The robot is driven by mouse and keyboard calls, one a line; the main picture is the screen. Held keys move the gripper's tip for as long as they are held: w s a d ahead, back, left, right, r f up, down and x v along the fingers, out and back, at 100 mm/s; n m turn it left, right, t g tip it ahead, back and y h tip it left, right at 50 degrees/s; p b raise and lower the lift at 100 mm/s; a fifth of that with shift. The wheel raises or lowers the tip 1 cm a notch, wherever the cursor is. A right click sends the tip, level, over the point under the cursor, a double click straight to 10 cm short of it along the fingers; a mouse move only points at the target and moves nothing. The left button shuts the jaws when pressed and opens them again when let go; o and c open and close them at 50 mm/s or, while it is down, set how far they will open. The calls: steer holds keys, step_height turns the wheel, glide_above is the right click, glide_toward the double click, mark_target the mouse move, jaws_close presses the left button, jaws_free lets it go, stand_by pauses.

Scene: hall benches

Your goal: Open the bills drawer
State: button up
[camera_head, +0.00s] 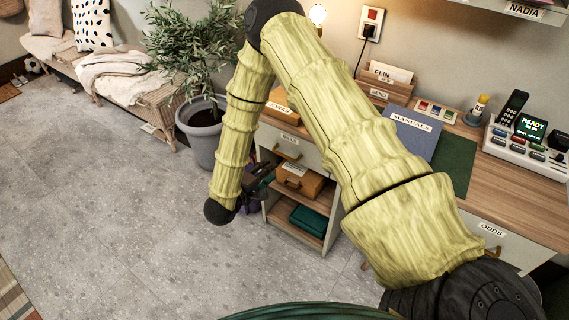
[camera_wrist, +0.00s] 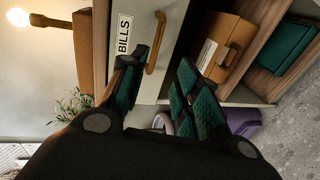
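The bills drawer (camera_head: 312,155) is a pale front under the left end of the wooden desk, with a BILLS label and a brass bar handle (camera_head: 286,156). It looks shut. In the wrist view the drawer front (camera_wrist: 131,62) is turned on its side, and the handle (camera_wrist: 155,45) stands just beyond the fingertips. My gripper (camera_head: 262,182) is in front of the unit, low and left of the handle, partly hidden by my arm. In the wrist view my gripper (camera_wrist: 163,75) is open, its green-padded fingers apart with nothing between them. The handle appears apart from both fingers.
An open shelf below the drawer holds an orange-brown box (camera_head: 299,183) and a teal box (camera_head: 309,220). A potted plant (camera_head: 203,130) stands close on the left. Another drawer labelled ODDS (camera_head: 510,247) is at right. The floor at left is clear.

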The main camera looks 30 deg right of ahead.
mark_target(285, 156)
steer(key=x, duration=1.1)
steer(key=shift+d+r+p, duration=0.1)
steer(key=shift+r+p, duration=0.25)
steer(key=shift+r, duration=0.1)
steer(key=shift+s, duration=0.1)
jaws_close()
